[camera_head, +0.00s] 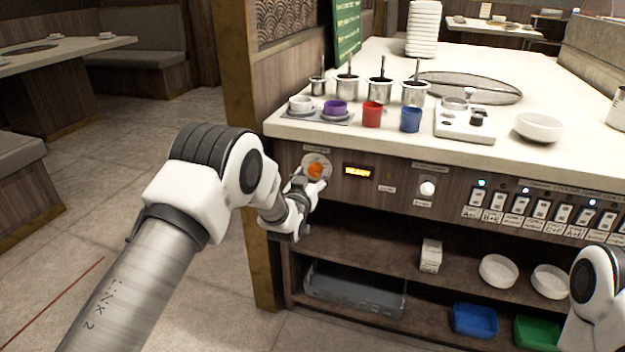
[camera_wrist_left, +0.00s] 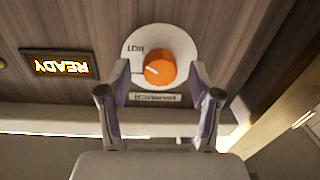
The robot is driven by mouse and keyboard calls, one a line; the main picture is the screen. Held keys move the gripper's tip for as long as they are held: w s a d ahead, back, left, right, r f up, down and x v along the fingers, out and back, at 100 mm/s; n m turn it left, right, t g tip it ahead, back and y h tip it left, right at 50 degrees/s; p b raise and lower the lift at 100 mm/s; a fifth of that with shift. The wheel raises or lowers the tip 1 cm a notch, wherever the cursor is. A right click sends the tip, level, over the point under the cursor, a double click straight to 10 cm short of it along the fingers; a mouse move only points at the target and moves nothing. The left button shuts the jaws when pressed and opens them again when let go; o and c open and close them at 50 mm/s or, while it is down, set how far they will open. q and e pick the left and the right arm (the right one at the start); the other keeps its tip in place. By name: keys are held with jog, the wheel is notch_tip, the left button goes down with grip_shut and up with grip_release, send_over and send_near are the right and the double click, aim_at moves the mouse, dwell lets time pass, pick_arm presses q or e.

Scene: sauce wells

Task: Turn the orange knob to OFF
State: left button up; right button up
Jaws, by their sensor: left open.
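The orange knob (camera_head: 315,170) sits on a pale round dial plate on the counter's wooden front panel, at its left end. In the left wrist view the orange knob (camera_wrist_left: 160,69) shows upside down, with a white pointer mark and the inverted word HOT on the dial plate (camera_wrist_left: 135,45). My left gripper (camera_head: 312,184) is at the knob. In the left wrist view my left gripper (camera_wrist_left: 161,75) is open, one finger on each side of the knob, with gaps to both sides. My right gripper is out of view; only part of my right arm shows at the lower right.
A lit READY display (camera_head: 358,171) is right of the knob, then a white knob (camera_head: 428,188) and a row of switches (camera_head: 540,208). Cups, including a red cup (camera_head: 372,114) and a blue cup (camera_head: 410,119), stand above on the counter (camera_head: 330,134). Shelves lie below.

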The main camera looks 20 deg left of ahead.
pick_arm(q)
jog(key=shift+w+r, duration=0.1)
jog(key=shift+w, duration=0.35)
jog(key=c, duration=1.1)
jog(key=shift+c, duration=0.2)
jog(key=n+p, duration=0.2)
jog(key=n, duration=0.3)
jog(key=shift+r, duration=0.1)
jog(key=n+p, duration=0.1)
jog(key=n, duration=0.5)
jog(key=shift+g, duration=0.3)
jog(key=n+h+p, duration=0.1)
jog(key=n, duration=0.5)
jog(key=shift+a, duration=0.1)
jog(key=n+p, duration=0.1)
jog(key=n, duration=0.5)
